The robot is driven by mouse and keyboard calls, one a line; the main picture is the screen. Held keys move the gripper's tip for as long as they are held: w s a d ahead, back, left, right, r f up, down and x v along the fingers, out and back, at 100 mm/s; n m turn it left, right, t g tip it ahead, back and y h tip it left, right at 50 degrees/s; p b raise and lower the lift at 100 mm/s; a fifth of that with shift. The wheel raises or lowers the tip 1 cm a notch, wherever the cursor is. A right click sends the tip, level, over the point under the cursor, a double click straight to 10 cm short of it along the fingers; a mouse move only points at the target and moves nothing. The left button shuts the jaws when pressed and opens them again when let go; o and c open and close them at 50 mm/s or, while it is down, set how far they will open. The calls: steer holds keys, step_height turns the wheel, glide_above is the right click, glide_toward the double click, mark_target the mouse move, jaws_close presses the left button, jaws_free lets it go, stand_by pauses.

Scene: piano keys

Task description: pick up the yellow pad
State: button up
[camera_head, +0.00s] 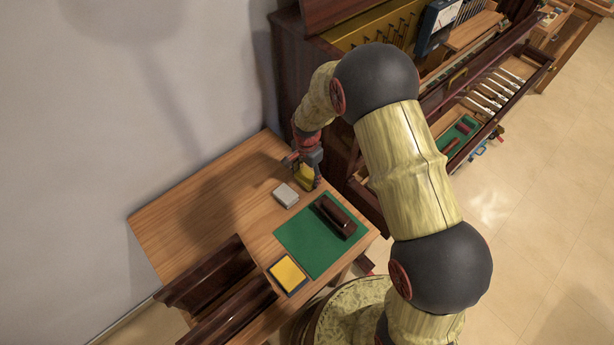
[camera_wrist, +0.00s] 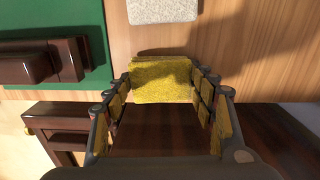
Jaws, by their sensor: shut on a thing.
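The yellow pad (camera_wrist: 162,82) is a fuzzy yellow block between my gripper's fingertips in the wrist view. In the head view the yellow pad (camera_head: 304,178) shows partly behind the fingers, near the table's far right edge. My gripper (camera_head: 304,170) points down over that edge and is shut on the pad. In the wrist view both fingers of my gripper (camera_wrist: 163,86) touch the pad's sides. I cannot tell whether the pad rests on the table or is just above it.
A grey-white block (camera_head: 286,195) lies close by on the wooden table (camera_head: 190,215). A green mat (camera_head: 300,240) holds a dark brown wooden piece (camera_head: 336,216). A yellow pad with a blue border (camera_head: 288,274) lies near the front. The open piano (camera_head: 300,80) stands behind. The table's left is clear.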

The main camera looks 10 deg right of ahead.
steer(key=s+r+p, duration=0.3)
steer(key=s+r, duration=0.9)
steer(key=s, duration=0.2)
steer(key=shift+d+p, duration=0.3)
steer(key=shift+d, duration=0.15)
steer(key=o, duration=0.4)
steer(key=c, duration=0.4)
steer(key=shift+f, duration=0.1)
steer(key=shift+c, duration=0.3)
